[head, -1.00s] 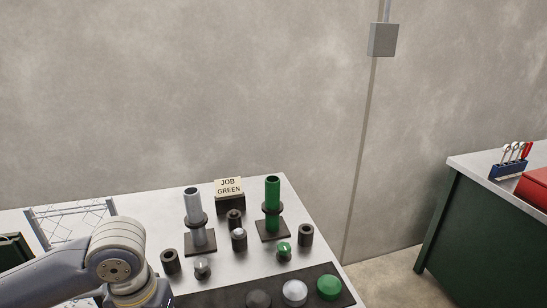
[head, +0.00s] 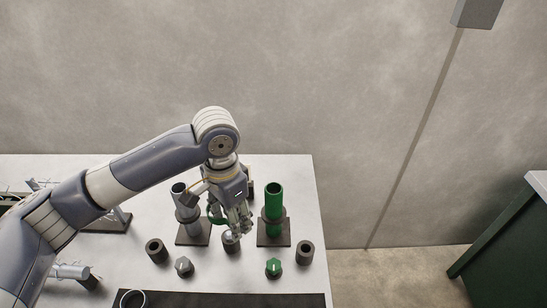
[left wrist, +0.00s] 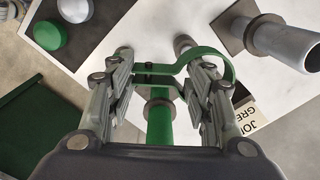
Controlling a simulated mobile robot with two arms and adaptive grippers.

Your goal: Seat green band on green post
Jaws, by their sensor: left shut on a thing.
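My left gripper (head: 238,226) is shut on the green band (left wrist: 222,55), an open-looking loop with a straight clamp part between the fingers. In the head view only a green curve of the band (head: 214,218) shows left of the fingers. The gripper is just left of this post in the head view. In the left wrist view the green post (left wrist: 159,126) shows between the fingers, below the clamp part. The band is not around the post. My right gripper is not in view.
A grey post (head: 184,202) stands left of the gripper. A green knob (head: 273,267), a grey knob (head: 184,266) and dark cylinders (head: 305,252) stand in front. The job sign (left wrist: 258,115) is partly hidden. A dark mat (head: 240,300) lies along the front.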

